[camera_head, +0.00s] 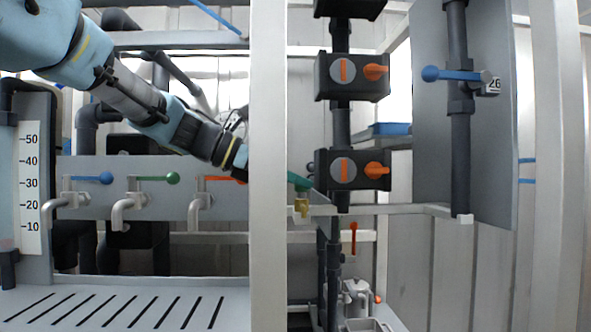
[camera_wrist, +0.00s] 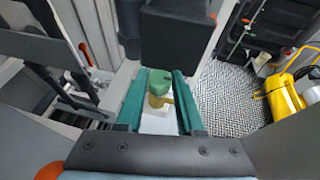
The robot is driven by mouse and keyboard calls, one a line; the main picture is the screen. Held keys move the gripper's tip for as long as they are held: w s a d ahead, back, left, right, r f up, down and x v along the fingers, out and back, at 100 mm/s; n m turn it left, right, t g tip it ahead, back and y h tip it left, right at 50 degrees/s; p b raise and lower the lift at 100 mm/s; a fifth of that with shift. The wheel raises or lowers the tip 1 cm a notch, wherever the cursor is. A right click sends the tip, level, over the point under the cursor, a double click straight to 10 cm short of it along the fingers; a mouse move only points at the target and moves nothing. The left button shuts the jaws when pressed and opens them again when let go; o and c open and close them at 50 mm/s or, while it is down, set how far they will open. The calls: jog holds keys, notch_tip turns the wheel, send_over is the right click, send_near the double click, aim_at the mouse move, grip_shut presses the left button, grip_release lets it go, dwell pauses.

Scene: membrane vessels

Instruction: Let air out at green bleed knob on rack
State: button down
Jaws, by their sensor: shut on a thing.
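The green bleed knob (camera_wrist: 160,80) sits on a small brass valve body (camera_wrist: 158,100) and shows between my gripper's two teal fingers in the wrist view. My gripper (camera_wrist: 159,75) is shut on the knob, coming in from the near side. In the head view the brass valve (camera_head: 301,207) is at the end of a pale rail, just right of the white post. Green shows right above it, where knob and fingertip are hard to tell apart. The post hides most of my gripper there.
The white upright post (camera_head: 268,150) stands in front of my wrist. Dark pipes with orange-handled valves (camera_head: 352,76) run close beside the knob. Blue, green and orange lever taps (camera_head: 150,180) line the left panel. A yellow machine (camera_wrist: 283,97) stands on the floor.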

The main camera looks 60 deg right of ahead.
jog(key=c, duration=0.8)
grip_release()
jog(key=b+v, duration=0.3)
jog(key=v, duration=0.7)
jog(key=shift+w+a+r, duration=0.1)
jog(key=shift+w+a, duration=0.2)
